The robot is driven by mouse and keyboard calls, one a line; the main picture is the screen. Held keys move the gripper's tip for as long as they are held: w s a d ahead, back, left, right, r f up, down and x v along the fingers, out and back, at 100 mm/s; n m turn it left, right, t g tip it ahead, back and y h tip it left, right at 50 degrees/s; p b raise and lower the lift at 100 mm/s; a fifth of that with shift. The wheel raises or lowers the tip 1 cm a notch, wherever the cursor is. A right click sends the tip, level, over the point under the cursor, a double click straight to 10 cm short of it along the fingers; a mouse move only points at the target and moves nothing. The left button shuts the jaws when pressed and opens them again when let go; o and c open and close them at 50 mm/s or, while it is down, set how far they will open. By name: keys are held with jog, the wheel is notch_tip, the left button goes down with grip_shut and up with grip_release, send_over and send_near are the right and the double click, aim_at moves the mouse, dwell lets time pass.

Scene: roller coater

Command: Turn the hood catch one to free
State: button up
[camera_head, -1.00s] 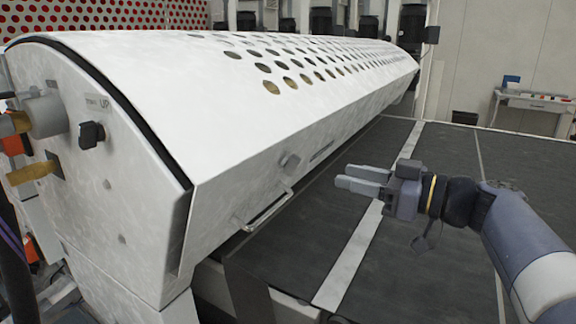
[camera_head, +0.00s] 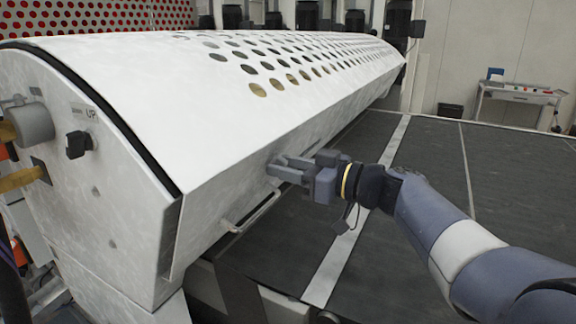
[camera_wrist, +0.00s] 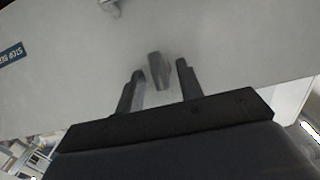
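The hood catch (camera_wrist: 158,70) is a small grey tab on the white hood's front face. In the wrist view it stands between and slightly ahead of my two fingertips. My gripper (camera_wrist: 160,80) is open, with one finger on each side of the catch and a visible gap to each. I cannot tell the depth between the tips and the face. In the head view my gripper (camera_head: 272,167) is at the front face of the hood (camera_head: 190,100) and hides the catch.
A bar handle (camera_head: 255,213) sits lower on the hood's front, left of my gripper. A blue label (camera_wrist: 12,54) is on the face in the wrist view. The dark conveyor bed (camera_head: 420,160) lies right of the hood. A black knob (camera_head: 78,144) is on the hood's end panel.

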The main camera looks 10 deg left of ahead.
jog(key=shift+c, duration=0.4)
grip_shut()
jog(key=shift+f+b, duration=0.1)
jog(key=shift+b, duration=0.2)
jog(key=m+g+y, duration=0.1)
jog(key=m+g, duration=0.1)
jog(key=m, duration=0.1)
jog(key=m+g+y+b, duration=0.1)
jog(key=m+g+y, duration=0.1)
jog(key=m+g, duration=0.1)
jog(key=w+f+m+g+y+b, duration=0.1)
jog(key=m+g+y, duration=0.1)
jog(key=m, duration=0.3)
jog(key=shift+w+g, duration=0.1)
jog(key=shift+g, duration=0.3)
dwell(0.3)
dwell(0.3)
